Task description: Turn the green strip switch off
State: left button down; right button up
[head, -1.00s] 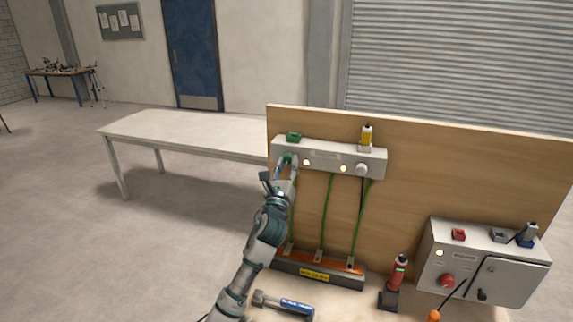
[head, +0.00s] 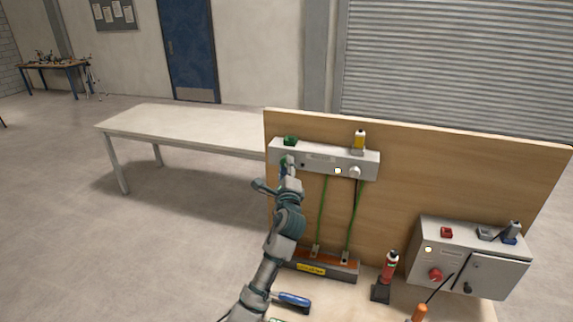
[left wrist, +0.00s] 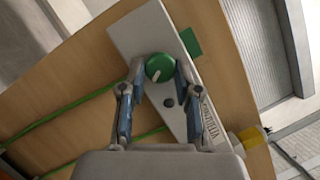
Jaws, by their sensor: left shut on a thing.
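The green strip switch is a round green knob (left wrist: 160,67) with a white pointer mark, on the left end of a pale grey strip (head: 325,160) on the wooden board. My left gripper (head: 287,163) is shut on the green knob. In the left wrist view its two blue-sided fingers (left wrist: 160,71) press the knob from both sides. The lamp beside the knob (head: 303,164) is dark, and this dark lamp also shows in the left wrist view (left wrist: 168,102). The lamp farther right (head: 338,171) is lit, beside a white knob (head: 355,172). My right gripper is not in view.
A green block (head: 290,141) and a yellow-bodied item (head: 360,140) sit on top of the strip. Green cables hang below to an orange-topped bar (head: 320,262). A red cylinder (head: 390,266) and a grey control box (head: 470,257) stand to the right.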

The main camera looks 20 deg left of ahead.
pick_arm(q)
jog(key=shift+n+g, duration=0.3)
jog(key=shift+n, duration=0.1)
jog(key=c, duration=0.8)
grip_release()
jog(key=v, duration=1.2)
jog(key=shift+f, duration=0.25)
jog(key=shift+w, duration=0.15)
